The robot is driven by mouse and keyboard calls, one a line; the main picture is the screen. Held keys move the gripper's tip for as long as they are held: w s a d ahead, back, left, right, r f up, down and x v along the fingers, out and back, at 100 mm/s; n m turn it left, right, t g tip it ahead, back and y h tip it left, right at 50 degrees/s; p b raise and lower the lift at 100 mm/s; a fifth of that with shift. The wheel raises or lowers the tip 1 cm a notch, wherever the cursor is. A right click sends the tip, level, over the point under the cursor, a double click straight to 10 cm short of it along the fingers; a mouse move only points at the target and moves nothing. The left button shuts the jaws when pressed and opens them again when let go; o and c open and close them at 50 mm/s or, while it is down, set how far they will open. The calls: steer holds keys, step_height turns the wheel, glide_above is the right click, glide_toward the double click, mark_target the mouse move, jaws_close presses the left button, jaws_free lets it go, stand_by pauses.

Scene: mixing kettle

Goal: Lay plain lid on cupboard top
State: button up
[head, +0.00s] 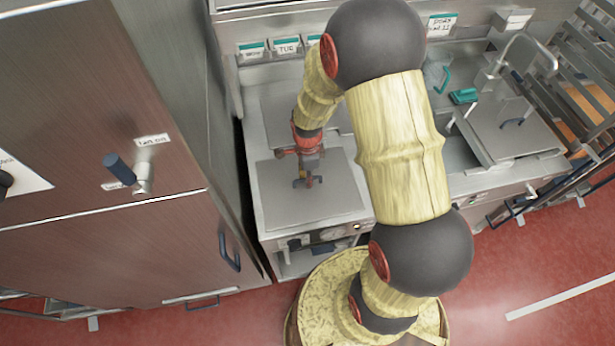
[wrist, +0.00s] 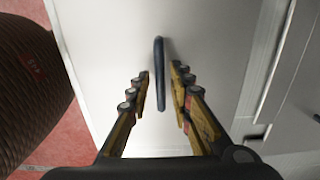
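A flat grey square lid (head: 275,205) lies on the steel unit left of my arm. Its dark upright handle (wrist: 160,85) stands between my fingers in the wrist view. My gripper (head: 307,172) is above the lid in the head view and partly covers it. In the wrist view my gripper (wrist: 160,75) is open, one finger on each side of the handle, with gaps on both sides. The lid's pale surface (wrist: 110,35) lies below the fingers. I cannot tell for certain which surface is the cupboard top.
A tall brown cabinet (head: 90,110) with handles stands at the left. Another flat lid (head: 525,140) with a dark handle lies right, near a tap (head: 525,42) and a teal object (head: 463,96). A slatted rack (head: 585,70) stands far right. The red floor (head: 540,255) is clear in front.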

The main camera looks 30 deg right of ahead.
steer(key=shift+o, duration=0.3)
steer(key=s+a+r+n+t, duration=0.1)
steer(key=r+n, duration=0.2)
steer(key=r, duration=0.6)
steer(key=s+a+r+n+t+p, duration=0.1)
steer(key=s+a+r+n, duration=0.15)
steer(key=r, duration=0.65)
steer(key=s+r+n+t, duration=0.1)
steer(key=r+n, duration=0.3)
steer(key=r, duration=0.5)
steer(key=s+a+r+n+t, duration=0.2)
steer(key=s+a+r+n, duration=0.2)
steer(key=s+r+n, duration=0.5)
steer(key=s+n, duration=0.2)
steer(key=shift+r+n+t, duration=0.3)
steer(key=shift+r+n, duration=0.05)
steer(key=shift+r, duration=0.05)
step_height(320, 180, down, 9)
steer(key=b, duration=0.9)
steer(key=shift+f, duration=0.15)
